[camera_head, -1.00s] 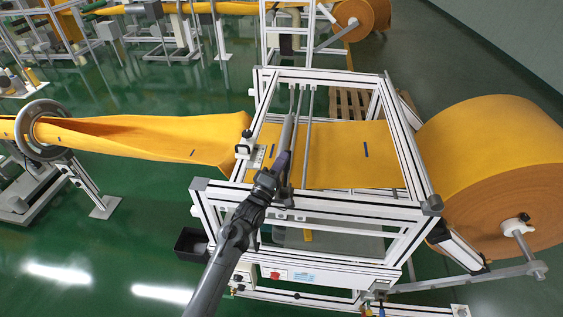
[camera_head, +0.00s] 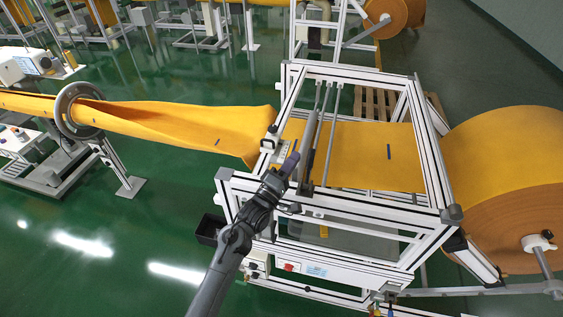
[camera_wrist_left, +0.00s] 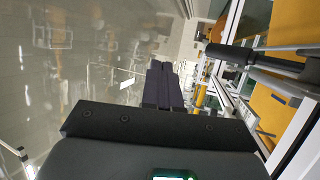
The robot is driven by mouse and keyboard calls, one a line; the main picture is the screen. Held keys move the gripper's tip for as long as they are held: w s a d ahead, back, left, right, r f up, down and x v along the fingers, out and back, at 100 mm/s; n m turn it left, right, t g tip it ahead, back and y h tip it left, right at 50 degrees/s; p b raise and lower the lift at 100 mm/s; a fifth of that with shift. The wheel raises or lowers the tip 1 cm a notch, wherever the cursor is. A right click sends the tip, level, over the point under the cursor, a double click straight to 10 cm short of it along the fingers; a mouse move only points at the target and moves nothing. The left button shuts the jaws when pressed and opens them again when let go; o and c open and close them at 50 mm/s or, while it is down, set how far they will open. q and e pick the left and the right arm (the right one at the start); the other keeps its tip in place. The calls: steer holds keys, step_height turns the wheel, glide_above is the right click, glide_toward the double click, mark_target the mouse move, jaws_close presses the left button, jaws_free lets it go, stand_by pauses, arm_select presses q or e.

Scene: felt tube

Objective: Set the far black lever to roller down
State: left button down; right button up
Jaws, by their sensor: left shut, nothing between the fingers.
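My left gripper (camera_head: 291,163) is shut and empty, above the orange felt at the left part of the white frame. A small black knob (camera_head: 272,129) on a white block sits on the frame's left rail, beyond the gripper and apart from it; I cannot tell for sure whether it is the far lever. A dark grey roller (camera_head: 308,140) lies just right of the fingers. In the left wrist view the shut fingers (camera_wrist_left: 162,85) point away, and a black cylindrical handle or bar (camera_wrist_left: 230,53) lies to their right, apart from them. My right gripper is not in view.
The white frame (camera_head: 428,130) surrounds the orange felt (camera_head: 370,165). Metal rods (camera_head: 332,130) run across the frame. A large felt roll (camera_head: 505,170) stands at right, a ring guide (camera_head: 75,112) at left. Green floor (camera_head: 100,210) is open at lower left.

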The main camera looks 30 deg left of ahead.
arm_select(q)
steer(key=shift+s+a+r+b, duration=0.1)
steer(key=shift+s+r, duration=0.4)
steer(key=shift+s, duration=0.25)
steer(key=shift+s+a+r+b, duration=0.1)
steer(key=shift+s+r, duration=0.35)
steer(key=shift+s, duration=0.35)
steer(key=shift+s+r+b, duration=0.1)
steer(key=shift+s+r, duration=0.4)
steer(key=shift+s, duration=0.25)
steer(key=s+d+f+m+g+h+p, duration=0.1)
steer(key=s+d+f+m+g+p, duration=0.3)
steer(key=s, duration=0.4)
steer(key=s+d+f+m+g+p, duration=0.2)
steer(key=s+d+f+g+p, duration=0.15)
steer(key=s+f, duration=0.35)
steer(key=s+f+m+g+y+p, duration=0.1)
steer(key=s+m+g+y, duration=0.1)
steer(key=s+m+g, duration=0.8)
steer(key=s+m, duration=0.2)
steer(key=s, duration=0.6)
steer(key=shift+a+f+g, duration=0.15)
steer(key=shift+a+g, duration=0.05)
steer(key=shift+g, duration=0.15)
steer(key=shift+s+f, duration=0.1)
steer(key=shift+f, duration=0.05)
